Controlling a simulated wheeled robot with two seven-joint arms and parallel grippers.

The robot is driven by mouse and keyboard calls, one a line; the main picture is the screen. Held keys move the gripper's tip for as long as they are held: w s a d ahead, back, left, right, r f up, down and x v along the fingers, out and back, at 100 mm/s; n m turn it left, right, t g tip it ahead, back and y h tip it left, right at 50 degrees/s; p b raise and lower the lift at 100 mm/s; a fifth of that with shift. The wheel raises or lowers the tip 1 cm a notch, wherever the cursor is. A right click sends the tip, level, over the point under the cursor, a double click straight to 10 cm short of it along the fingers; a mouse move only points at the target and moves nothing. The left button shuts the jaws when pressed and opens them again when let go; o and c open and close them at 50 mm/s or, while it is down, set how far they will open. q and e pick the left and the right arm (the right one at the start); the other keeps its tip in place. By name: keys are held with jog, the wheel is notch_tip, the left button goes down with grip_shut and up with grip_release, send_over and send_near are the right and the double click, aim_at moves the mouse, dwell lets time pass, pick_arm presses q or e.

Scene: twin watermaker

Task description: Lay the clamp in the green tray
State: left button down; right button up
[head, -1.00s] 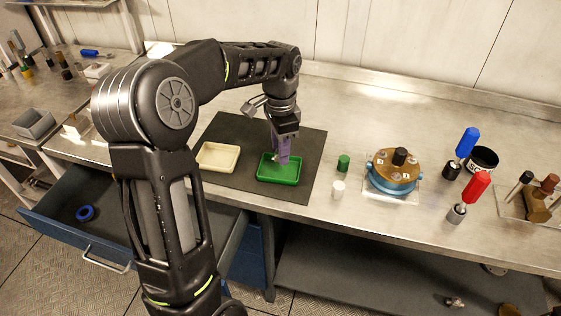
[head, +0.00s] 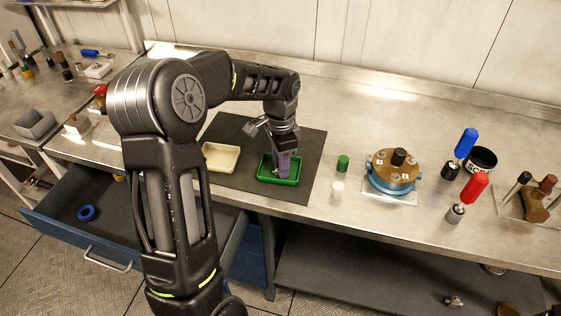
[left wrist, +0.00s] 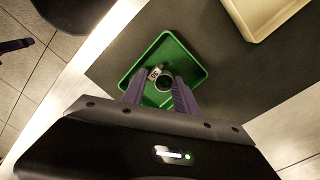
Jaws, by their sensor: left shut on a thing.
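The green tray (head: 292,181) lies on the dark mat near the bench's front edge. My left gripper (head: 281,172) points down into the tray from above, with purple fingers. In the left wrist view, the clamp (left wrist: 162,80), a small metal ring-shaped part, sits between the fingertips (left wrist: 160,90) of the left gripper, which is shut on it. The green tray (left wrist: 190,62) shows around and below it there. In the head view the fingers hide the clamp. I cannot tell whether the clamp touches the tray floor. My right gripper is not in view.
A cream tray (head: 221,157) lies left of the green tray on the dark mat (head: 305,145). A green cap (head: 343,163), a white cap (head: 338,190) and a blue-and-brown round housing (head: 393,172) stand to the right. An open drawer (head: 75,200) is at the left.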

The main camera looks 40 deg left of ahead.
pick_arm(q)
jog(key=shift+f, duration=0.15)
jog(key=c, duration=1.2)
grip_release()
jog(key=shift+c, duration=0.2)
notch_tip(320, 180, up, 12)
jog(key=b, duration=0.1)
jog(key=shift+r, duration=0.2)
